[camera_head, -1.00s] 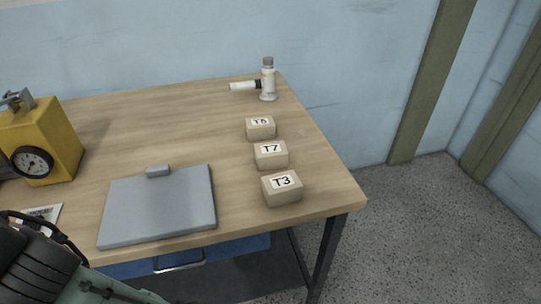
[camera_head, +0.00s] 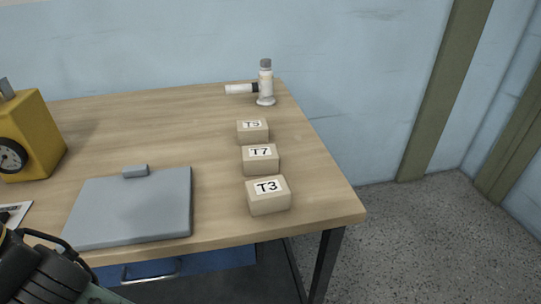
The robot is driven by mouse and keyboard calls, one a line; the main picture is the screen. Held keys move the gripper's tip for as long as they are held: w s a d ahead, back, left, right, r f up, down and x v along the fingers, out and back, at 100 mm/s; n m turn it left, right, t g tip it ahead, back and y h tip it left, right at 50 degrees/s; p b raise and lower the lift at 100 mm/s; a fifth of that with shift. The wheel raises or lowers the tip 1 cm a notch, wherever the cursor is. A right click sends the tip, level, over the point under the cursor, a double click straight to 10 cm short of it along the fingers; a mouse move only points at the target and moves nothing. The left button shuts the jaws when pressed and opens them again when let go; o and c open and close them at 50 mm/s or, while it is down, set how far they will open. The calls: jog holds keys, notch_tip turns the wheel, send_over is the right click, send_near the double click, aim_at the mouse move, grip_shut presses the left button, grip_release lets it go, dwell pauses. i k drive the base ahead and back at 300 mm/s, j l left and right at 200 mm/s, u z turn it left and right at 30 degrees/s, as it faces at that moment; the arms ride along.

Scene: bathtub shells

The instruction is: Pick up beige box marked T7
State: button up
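The beige box marked T7 (camera_head: 260,160) stands on the wooden table, the middle one of three similar boxes in a row near the right end. The box marked T3 (camera_head: 268,196) is in front of it, nearer the table's front edge. A third box (camera_head: 252,131) is behind it; its label looks like T5 but is small. The boxes stand close together with narrow gaps. Part of my arm shows at the bottom left corner, well left of and nearer than the boxes. My gripper's fingers are not visible.
A grey flat case (camera_head: 130,208) lies left of the boxes. A yellow device with a dial (camera_head: 35,135) stands at the far left. A white bottle-like object (camera_head: 266,85) stands at the back right. The wooden table (camera_head: 320,185) has bare surface right of the boxes. Open floor lies right of it.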

aim_at(258, 160)
jog(key=i+l+u, duration=0.1)
jog(key=l, duration=0.55)
jog(key=i+l+u, duration=0.15)
jog(key=l, duration=0.5)
jog(key=i+l+u, duration=0.1)
jog(key=l, duration=0.55)
jog(key=i+l+u, duration=0.1)
jog(key=l, duration=0.6)
jog(key=i+l+u, duration=0.15)
jog(key=l, duration=0.55)
jog(key=i+j, duration=0.1)
jog(key=j, duration=0.4)
